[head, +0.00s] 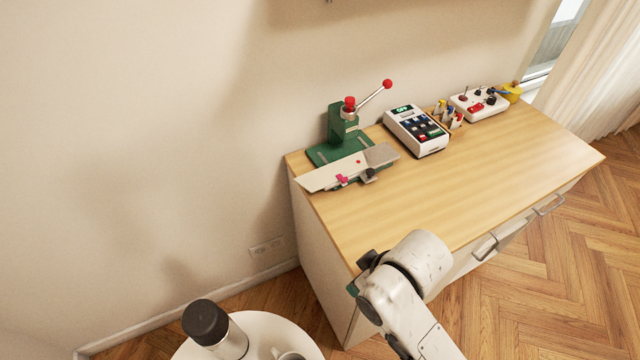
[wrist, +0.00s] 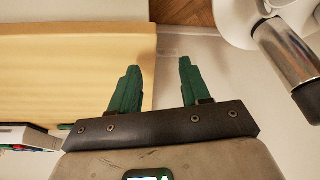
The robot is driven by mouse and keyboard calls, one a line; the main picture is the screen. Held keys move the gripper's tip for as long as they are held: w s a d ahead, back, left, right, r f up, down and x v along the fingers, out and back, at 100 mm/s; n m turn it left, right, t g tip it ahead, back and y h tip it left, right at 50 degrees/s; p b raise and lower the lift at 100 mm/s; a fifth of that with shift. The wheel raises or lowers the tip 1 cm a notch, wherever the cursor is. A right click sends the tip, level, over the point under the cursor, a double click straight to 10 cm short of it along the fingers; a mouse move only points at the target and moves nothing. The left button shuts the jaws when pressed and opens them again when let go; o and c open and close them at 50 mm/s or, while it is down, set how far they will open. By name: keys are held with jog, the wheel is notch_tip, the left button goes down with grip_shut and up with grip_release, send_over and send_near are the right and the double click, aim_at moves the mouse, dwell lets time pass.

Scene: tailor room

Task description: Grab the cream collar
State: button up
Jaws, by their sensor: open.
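A flat cream piece (head: 328,177), which looks like the cream collar, lies at the left end of the wooden desk (head: 450,185), in front of a green press (head: 335,145). A small pink item (head: 342,180) is on it. I cannot make out the collar's full shape. I do not see it in the wrist view. My gripper (wrist: 159,66) is open, with nothing between its two green fingers. In the head view my arm hides most of it, beyond the desk's near left corner and well apart from the cream piece.
A calculator (head: 416,130), a small pen holder (head: 446,118) and a white control box (head: 478,103) stand along the wall. The desk's front middle is clear. A round white table (head: 265,330) with a black-capped flask (head: 215,328) and a cup (head: 290,355) stands at bottom left.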

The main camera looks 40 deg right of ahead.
aim_at(346, 180)
jog(key=w+t, duration=0.1)
jog(key=w+t+b, duration=0.1)
jog(key=w, duration=0.1)
jog(key=w+d, duration=0.1)
jog(key=w, duration=0.1)
jog(key=shift+w+r+t, duration=0.2)
jog(key=shift+r+t, duration=0.1)
jog(key=shift+t, duration=0.1)
jog(key=shift+w+d+r+t, duration=0.25)
jog(key=shift+w+d+t, duration=0.15)
jog(key=shift+w+d, duration=0.15)
jog(key=shift+w+d+r+t, duration=0.2)
jog(key=shift+w+d+t, duration=0.2)
jog(key=shift+w+d, duration=0.1)
jog(key=d+r+t+h, duration=0.1)
jog(key=d, duration=0.2)
jog(key=w+d+r+m+t+h, duration=0.1)
jog(key=d+t, duration=0.1)
jog(key=d, duration=0.2)
jog(key=w+d+r+m+t+h, duration=0.1)
jog(key=d, duration=0.2)
jog(key=shift+w+d+r+t, duration=0.2)
jog(key=shift+w+r+t, duration=0.1)
jog(key=shift+t, duration=0.1)
jog(key=x, duration=0.5)
jog(key=shift+d, duration=0.1)
jog(key=shift+a+p+x, duration=0.2)
jog(key=shift+p+x, duration=0.3)
jog(key=shift+x, duration=2.2)
grip_shut()
